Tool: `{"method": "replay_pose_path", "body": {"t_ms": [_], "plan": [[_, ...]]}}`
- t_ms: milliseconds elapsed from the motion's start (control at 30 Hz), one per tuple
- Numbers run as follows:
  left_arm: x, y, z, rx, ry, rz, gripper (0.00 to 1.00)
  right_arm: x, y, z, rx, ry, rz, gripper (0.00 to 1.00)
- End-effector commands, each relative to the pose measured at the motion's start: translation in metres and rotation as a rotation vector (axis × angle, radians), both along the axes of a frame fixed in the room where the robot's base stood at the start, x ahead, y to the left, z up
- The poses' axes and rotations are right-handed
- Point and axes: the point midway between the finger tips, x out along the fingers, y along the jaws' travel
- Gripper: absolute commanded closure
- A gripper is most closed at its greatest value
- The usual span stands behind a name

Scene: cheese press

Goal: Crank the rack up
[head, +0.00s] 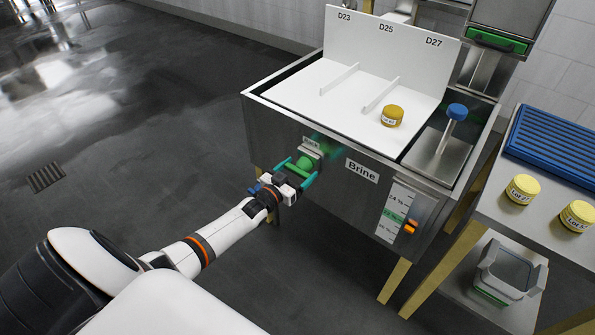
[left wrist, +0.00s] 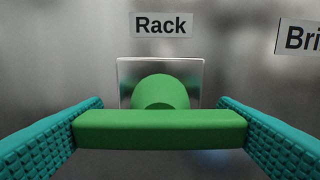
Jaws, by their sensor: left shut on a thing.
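The green crank (head: 305,163) sits on the front of the steel brine tank (head: 262,125), under a "Rack" label (left wrist: 161,25). In the left wrist view its green crossbar (left wrist: 160,130) lies level between the teal fingers, with the round green hub (left wrist: 160,92) behind it. My left gripper (head: 296,172) is shut on the crank, one finger at each end of the bar. The white rack (head: 325,88) is at the top of the tank, with dividers and a back panel marked D23, D25 and D27. My right gripper is not in view.
A yellow cheese (head: 391,117) stands on the rack near D27. A blue-topped post (head: 456,112) and a gauge (head: 394,212) are on the tank. At right, a table holds a blue grate (head: 555,140) and yellow cheeses (head: 522,190). Floor at left is clear.

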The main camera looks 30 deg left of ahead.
Motion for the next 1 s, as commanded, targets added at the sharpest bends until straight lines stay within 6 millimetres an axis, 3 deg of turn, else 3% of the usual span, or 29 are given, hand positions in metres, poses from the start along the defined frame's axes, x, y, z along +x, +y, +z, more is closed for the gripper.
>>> {"method": "replay_pose_path", "body": {"t_ms": [200,233,333,667,1000], "plan": [[-0.001,0.0,-0.002,-0.006,0.004,0.001,0.41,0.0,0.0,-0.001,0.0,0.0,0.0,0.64],[-0.001,0.0,-0.002,-0.006,0.004,0.001,0.17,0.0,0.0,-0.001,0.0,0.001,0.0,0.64],[-0.001,0.0,-0.002,-0.005,0.003,0.001,0.0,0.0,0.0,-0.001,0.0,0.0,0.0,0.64],[-0.007,0.0,0.0,-0.003,0.002,0.0,0.0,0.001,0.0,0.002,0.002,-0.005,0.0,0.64],[-0.072,0.005,0.0,-0.004,0.006,0.0,0.0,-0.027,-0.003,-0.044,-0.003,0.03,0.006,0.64]]}}
